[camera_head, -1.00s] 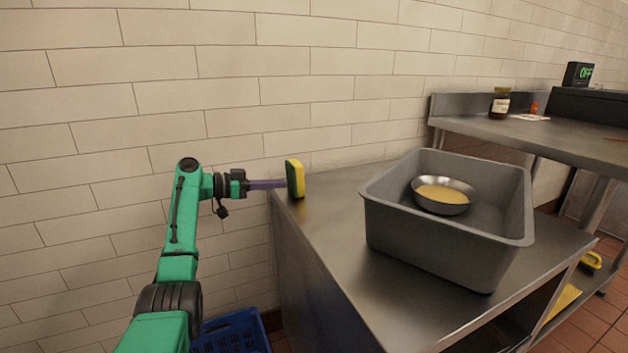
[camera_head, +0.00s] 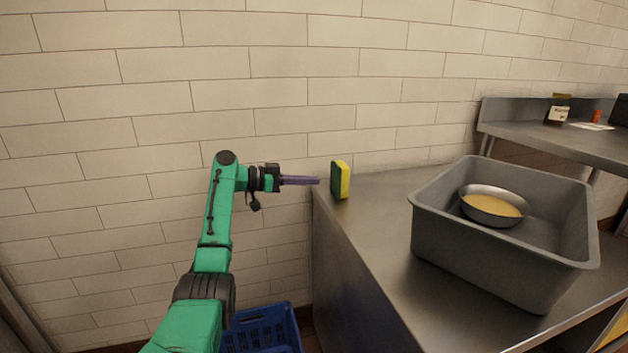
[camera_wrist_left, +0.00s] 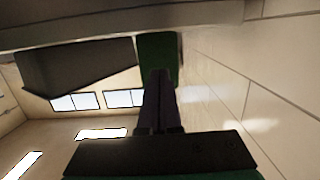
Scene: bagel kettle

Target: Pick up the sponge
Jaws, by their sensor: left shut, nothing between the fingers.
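The sponge (camera_head: 345,182), yellow with a dark green side, stands upright on the metal counter (camera_head: 385,215) near its back left corner. My left gripper (camera_head: 317,181) is shut and empty. Its purple fingers point right at the green side, with a small gap between the tips and the sponge in the head view. In the left wrist view the sponge's green face (camera_wrist_left: 158,52) is straight beyond the shut fingers (camera_wrist_left: 158,75), which hide its lower part. My right gripper is not in view.
A grey tub (camera_head: 470,250) holding a metal bowl (camera_head: 493,204) with yellow contents stands on the counter to the right. A tiled wall runs behind. A blue crate (camera_head: 262,331) is low at the counter's left.

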